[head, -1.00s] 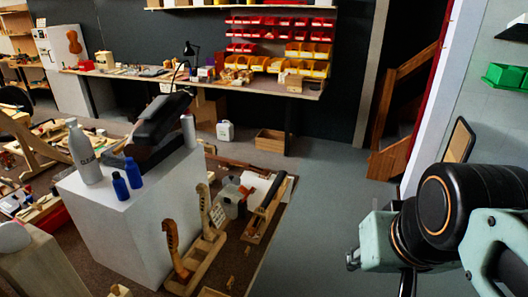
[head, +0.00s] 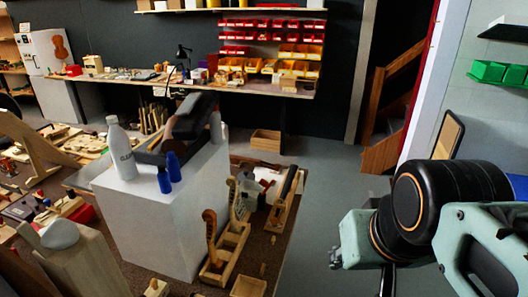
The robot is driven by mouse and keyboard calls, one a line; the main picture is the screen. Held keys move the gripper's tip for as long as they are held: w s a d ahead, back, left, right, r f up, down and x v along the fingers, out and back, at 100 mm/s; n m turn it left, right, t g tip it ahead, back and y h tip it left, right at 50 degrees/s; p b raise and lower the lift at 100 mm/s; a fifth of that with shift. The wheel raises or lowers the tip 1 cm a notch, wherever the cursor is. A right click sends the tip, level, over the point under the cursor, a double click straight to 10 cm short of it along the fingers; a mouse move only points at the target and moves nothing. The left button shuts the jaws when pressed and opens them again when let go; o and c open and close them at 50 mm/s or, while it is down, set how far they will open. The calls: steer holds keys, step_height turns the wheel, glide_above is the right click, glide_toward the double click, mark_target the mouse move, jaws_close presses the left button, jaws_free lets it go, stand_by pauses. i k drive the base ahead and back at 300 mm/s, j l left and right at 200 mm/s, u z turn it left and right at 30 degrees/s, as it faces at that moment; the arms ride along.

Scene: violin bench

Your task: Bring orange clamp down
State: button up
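I cannot make out an orange clamp in the head view. My arm (head: 430,215), with a black joint and pale green links, reaches in from the right edge over the floor. Its gripper end cannot be made out.
Wooden holders with violin necks (head: 226,240) stand right of the pedestal. A far bench (head: 215,86) sits below red and yellow bins (head: 290,50). A wooden box (head: 266,139) is on the floor. Grey floor (head: 330,180) is clear between bench and arm.

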mark_target(264, 183)
steer(key=k+j, duration=0.15)
steer(key=j, duration=0.25)
steer(key=k+j, duration=0.15)
steer(key=j, duration=0.25)
steer(key=i+l, duration=0.1)
steer(key=l, duration=0.6)
steer(key=i+l, duration=0.25)
steer(key=i+l+u, duration=0.1)
steer(key=l, duration=0.35)
steer(key=i+l, duration=0.25)
steer(key=i, duration=0.3)
steer(key=i+l, duration=0.25)
steer(key=i, duration=0.25)
steer(key=i+j+u, duration=0.15)
steer(key=i, duration=0.3)
